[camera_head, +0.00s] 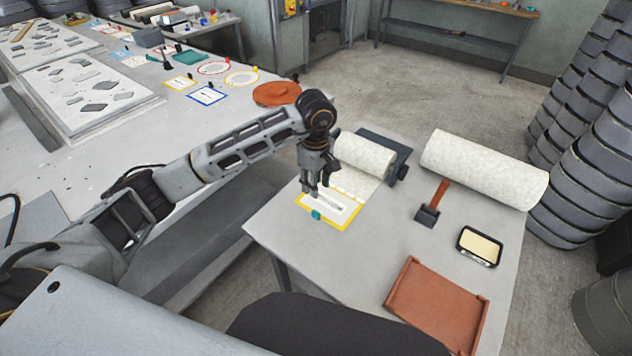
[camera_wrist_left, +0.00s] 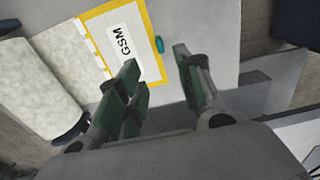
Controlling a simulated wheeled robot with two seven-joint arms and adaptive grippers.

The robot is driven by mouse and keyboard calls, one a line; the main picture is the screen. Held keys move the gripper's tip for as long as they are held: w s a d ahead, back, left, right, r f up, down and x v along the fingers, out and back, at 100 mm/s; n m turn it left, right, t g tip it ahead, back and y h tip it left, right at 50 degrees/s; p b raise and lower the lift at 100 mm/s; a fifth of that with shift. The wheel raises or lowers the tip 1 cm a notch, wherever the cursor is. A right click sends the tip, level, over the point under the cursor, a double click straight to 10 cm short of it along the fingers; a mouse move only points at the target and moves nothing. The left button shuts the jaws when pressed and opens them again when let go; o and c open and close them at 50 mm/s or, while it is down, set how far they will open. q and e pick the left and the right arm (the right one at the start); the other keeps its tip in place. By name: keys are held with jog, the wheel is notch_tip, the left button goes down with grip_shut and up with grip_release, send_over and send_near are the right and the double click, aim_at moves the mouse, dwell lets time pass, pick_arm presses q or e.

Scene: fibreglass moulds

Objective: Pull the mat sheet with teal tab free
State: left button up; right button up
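The mat sheet (camera_head: 345,219) has a yellow border and a white label. It runs out of the near side of a pale mat roll (camera_head: 364,154) at the back of the small table. Its teal tab (camera_head: 316,215) is at the near edge. In the left wrist view the sheet (camera_wrist_left: 148,78) shows a GSM label, and the tab (camera_wrist_left: 159,45) appears beyond the fingertips, between their lines. My left gripper (camera_head: 318,194) points down over the sheet's left part, close to the tab. In the wrist view its fingers (camera_wrist_left: 155,58) are apart with nothing between them. My right gripper is not in view.
The small table (camera_head: 285,240) also holds a larger loose roll (camera_head: 485,168), a red-handled tool (camera_head: 430,210), a black-framed tray (camera_head: 480,247) and a rust-coloured tray (camera_head: 437,306). A long mould table (camera_head: 130,150) stands left. Black stacked rings (camera_head: 590,130) stand right.

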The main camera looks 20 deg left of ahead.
aim_at(316, 211)
pick_arm(q)
notch_tip(316, 211, down, 12)
jog(key=shift+r+p, duration=0.25)
jog(key=shift+p, duration=0.3)
jog(key=shift+d+f, duration=0.1)
jog(key=shift+f, duration=1.05)
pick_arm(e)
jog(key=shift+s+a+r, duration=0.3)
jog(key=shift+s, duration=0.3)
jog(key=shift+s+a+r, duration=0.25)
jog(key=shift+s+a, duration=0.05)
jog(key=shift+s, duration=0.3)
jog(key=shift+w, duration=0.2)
pick_arm(q)
grip_shut()
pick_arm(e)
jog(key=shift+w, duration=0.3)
